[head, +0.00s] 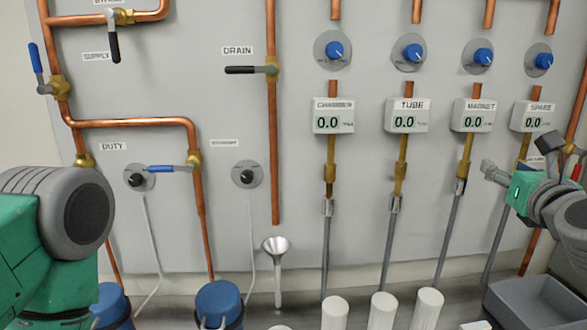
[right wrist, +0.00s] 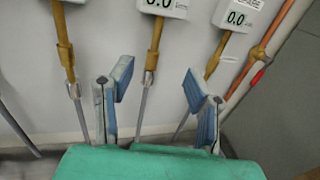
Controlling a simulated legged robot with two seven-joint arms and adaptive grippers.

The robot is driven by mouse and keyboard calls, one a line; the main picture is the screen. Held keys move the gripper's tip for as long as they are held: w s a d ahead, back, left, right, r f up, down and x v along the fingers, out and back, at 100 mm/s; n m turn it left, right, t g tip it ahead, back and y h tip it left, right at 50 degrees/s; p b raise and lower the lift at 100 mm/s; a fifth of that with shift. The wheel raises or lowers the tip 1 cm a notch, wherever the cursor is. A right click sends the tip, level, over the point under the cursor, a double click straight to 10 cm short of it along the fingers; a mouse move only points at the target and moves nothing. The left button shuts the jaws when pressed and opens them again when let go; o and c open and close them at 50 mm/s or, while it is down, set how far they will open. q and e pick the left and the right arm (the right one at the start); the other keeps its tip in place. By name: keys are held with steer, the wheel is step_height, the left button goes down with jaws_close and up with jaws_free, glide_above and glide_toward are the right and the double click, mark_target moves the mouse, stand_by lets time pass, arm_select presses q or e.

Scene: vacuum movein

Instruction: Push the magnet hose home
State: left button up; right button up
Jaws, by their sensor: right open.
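The magnet hose (head: 447,238) is a grey tube hanging below the brass fitting (head: 464,158) under the MAGNET gauge (head: 473,116). Its top end meets the fitting at a small, dark-looking joint; I cannot tell how deep it sits. In the right wrist view the magnet hose (right wrist: 140,112) runs down between my fingers, beyond them. My right gripper (head: 492,172) is open and empty, just right of the magnet joint, its blue-padded fingers (right wrist: 157,84) apart. No contact with the hose shows. My left gripper is out of view; only the left arm shows.
Similar hoses hang under CHAMBER (head: 326,245), TUBE (head: 389,240) and SPARE (head: 497,240); the spare one is close to my right gripper. White cylinders (head: 382,311), a grey bin (head: 535,300) and a funnel (head: 276,250) stand below. Copper pipes and valves line the left wall.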

steer(key=s+a+f+n+g+y, duration=0.2)
steer(key=s+a+f+n+g, duration=0.15)
steer(key=f+n, duration=0.65)
steer(key=s+a+f+n+g+y, duration=0.2)
steer(key=a+f+n, duration=0.25)
steer(key=f, duration=0.95)
steer(key=s+f+n+g, duration=0.6)
steer(key=s+f+n, duration=0.55)
steer(key=s, duration=0.35)
steer(key=s+f+n+g, duration=0.6)
steer(key=s+f+n, duration=0.55)
steer(key=s, duration=0.35)
step_height(320, 180, down, 10)
steer(key=w+a+n+b, duration=0.1)
steer(key=b, duration=0.9)
steer(key=shift+w+f+h, duration=0.15)
steer(key=shift+f+h, duration=0.1)
steer(key=shift+h, duration=0.05)
